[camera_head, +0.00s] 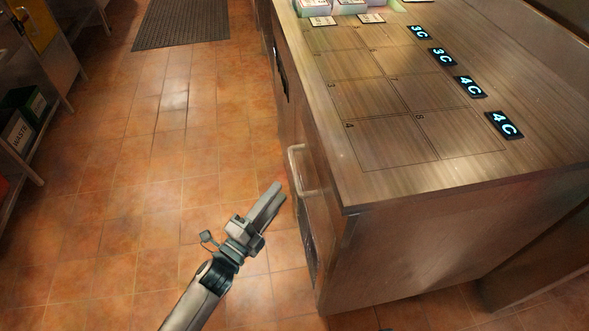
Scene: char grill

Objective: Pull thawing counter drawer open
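The thawing counter (445,175) is a brushed metal block on the right, with numbered cells marked on its top. A pale, bar-shaped handle (294,168) stands out from its left side near the front corner, on a drawer front (310,205) seen at a steep angle. The drawer looks flush with the side. My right gripper is out of view.
Lit displays (470,86) reading 3C and 4C line the counter top, with boxes (314,8) at its far end. Open tiled floor (150,190) lies to the left. A dark mat (182,24) is at the back, and a green bin (22,103) stands at far left.

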